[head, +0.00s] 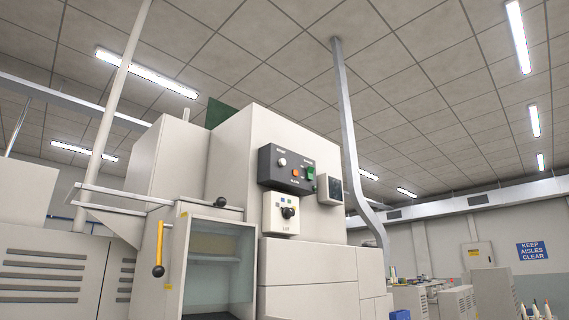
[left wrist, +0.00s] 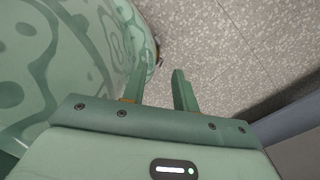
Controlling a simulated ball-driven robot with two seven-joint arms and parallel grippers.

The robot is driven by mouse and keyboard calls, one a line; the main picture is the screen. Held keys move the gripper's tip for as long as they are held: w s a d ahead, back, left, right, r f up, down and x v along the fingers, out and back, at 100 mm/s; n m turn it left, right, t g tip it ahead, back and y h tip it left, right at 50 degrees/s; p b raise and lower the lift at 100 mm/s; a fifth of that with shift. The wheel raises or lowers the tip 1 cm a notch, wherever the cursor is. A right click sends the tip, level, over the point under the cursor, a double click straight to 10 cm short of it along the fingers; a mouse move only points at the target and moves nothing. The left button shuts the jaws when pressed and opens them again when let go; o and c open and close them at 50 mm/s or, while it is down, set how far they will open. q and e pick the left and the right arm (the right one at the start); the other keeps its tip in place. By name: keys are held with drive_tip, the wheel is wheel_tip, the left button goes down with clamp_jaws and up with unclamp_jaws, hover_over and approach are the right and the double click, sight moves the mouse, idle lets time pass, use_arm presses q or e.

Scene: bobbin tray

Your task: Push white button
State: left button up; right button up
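The white button (head: 282,162) is a small round knob at the left of a dark control panel (head: 270,178) on the tall cream machine. An orange button (head: 295,173) and a green switch (head: 310,173) sit to its right on the same panel. No gripper shows in the head view. My left gripper (left wrist: 158,88) shows in the left wrist view, with two green fingers apart and nothing between them. It hangs over speckled floor, away from the panel. My right gripper is not in view.
Below the panel is a cream box with a dark knob (head: 288,212). An open cabinet (head: 172,262) with a yellow handle (head: 159,248) and a rail stand at the left. My patterned green body is beside the left gripper.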

use_arm(q)
clamp_jaws()
idle(1.5)
